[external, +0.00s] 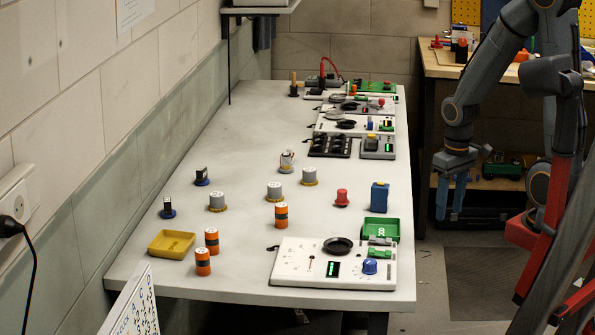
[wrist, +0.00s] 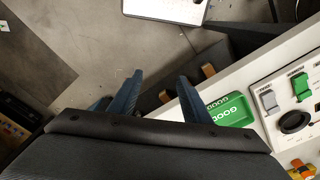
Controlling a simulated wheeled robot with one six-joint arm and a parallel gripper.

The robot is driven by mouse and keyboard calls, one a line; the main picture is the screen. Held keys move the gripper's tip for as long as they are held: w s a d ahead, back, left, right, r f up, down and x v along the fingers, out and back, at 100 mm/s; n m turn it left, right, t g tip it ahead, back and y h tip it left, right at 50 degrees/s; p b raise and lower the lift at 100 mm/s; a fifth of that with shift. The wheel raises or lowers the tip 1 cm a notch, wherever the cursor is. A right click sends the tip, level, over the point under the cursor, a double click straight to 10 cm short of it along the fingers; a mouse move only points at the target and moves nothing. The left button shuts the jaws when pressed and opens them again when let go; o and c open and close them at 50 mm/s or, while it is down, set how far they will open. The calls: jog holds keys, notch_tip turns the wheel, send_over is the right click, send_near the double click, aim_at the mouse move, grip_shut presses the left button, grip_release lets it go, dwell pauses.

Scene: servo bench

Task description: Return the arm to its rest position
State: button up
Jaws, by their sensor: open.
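My arm shows at the right of the external view, standing off the bench's right edge. My gripper (external: 451,198) hangs pointing down over the floor, to the right of the bench (external: 130,262) and apart from it. Its two blue fingers are spread, with nothing between them. In the wrist view my gripper (wrist: 158,92) also shows open and empty, with the floor and the bench's side beyond the fingers. The green tray marked GOOD (wrist: 232,111) lies on the bench to the right of the fingers in that view.
Near the bench's right edge stand a white test panel (external: 300,278), the green tray (external: 381,229) and a blue block (external: 379,197). A yellow tray (external: 171,244), orange cylinders and grey knobs stand further left. A workbench (external: 440,66) is behind. Floor beside my gripper is partly clear.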

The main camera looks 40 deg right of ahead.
notch_tip(320, 180, up, 13)
jog(key=t+p, duration=0.1)
jog(key=p, duration=1)
jog(key=shift+f+t, duration=0.15)
jog(key=shift+t, duration=0.15)
jog(key=shift+o, duration=0.4)
jog(key=n+g+b, duration=0.2)
jog(key=n+b, duration=0.4)
jog(key=n, duration=1.3)
send_over(282, 205)
notch_tip(282, 205, down, 6)
jog(key=shift+f, duration=0.1)
jog(key=shift+a+f, duration=0.1)
jog(key=shift+f, duration=0.1)
jog(key=shift+w+f+p, duration=0.1)
jog(key=shift+f+p, duration=1.5)
jog(key=shift+f, duration=1.95)
